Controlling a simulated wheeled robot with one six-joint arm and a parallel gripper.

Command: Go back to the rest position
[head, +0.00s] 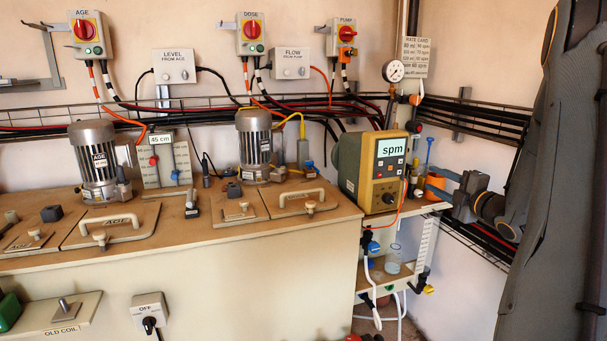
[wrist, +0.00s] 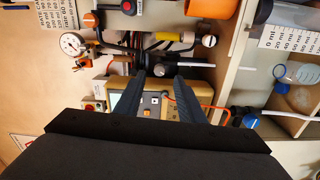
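My gripper (head: 436,183) is at the right in the head view, beside the orange cup and the yellow pump unit. My grey arm comes in from the right edge. In the wrist view, the two dark fingers of my gripper (wrist: 160,80) stand apart, with the pump panel showing between them. A dark round fitting with a white lever (wrist: 163,69) shows at the fingertips. I cannot tell whether it touches them; nothing is clearly held.
The yellow pump unit (head: 372,170) stands left of my gripper. An orange cup (head: 434,187) is close by it. A pressure gauge (head: 393,71) and pipe rise above. A shelf with a clear beaker (head: 394,260) is below. Black cables (head: 480,120) run along the right wall.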

